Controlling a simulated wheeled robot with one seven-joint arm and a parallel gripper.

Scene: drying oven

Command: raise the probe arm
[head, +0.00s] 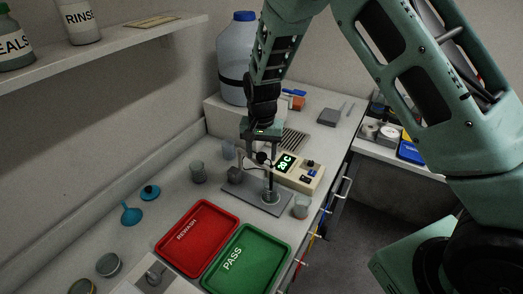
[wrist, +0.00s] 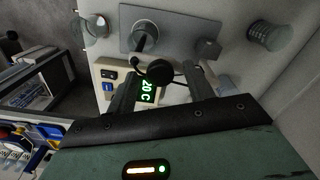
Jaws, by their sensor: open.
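My gripper (head: 262,156) points down over the stand, partly hiding the probe arm. In the wrist view my gripper (wrist: 160,78) is open, with one finger on each side of the knob. I cannot tell whether either finger touches it. The meter (head: 308,178) beside the plate reads 20 C.
A red REWASH tray (head: 191,266) and a green PASS tray (head: 274,237) lie in front. Glass beakers (head: 301,207) (head: 197,172) stand near the plate. A large blue-capped bottle (head: 234,70) stands behind. A wall shelf (head: 110,45) hangs at upper left.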

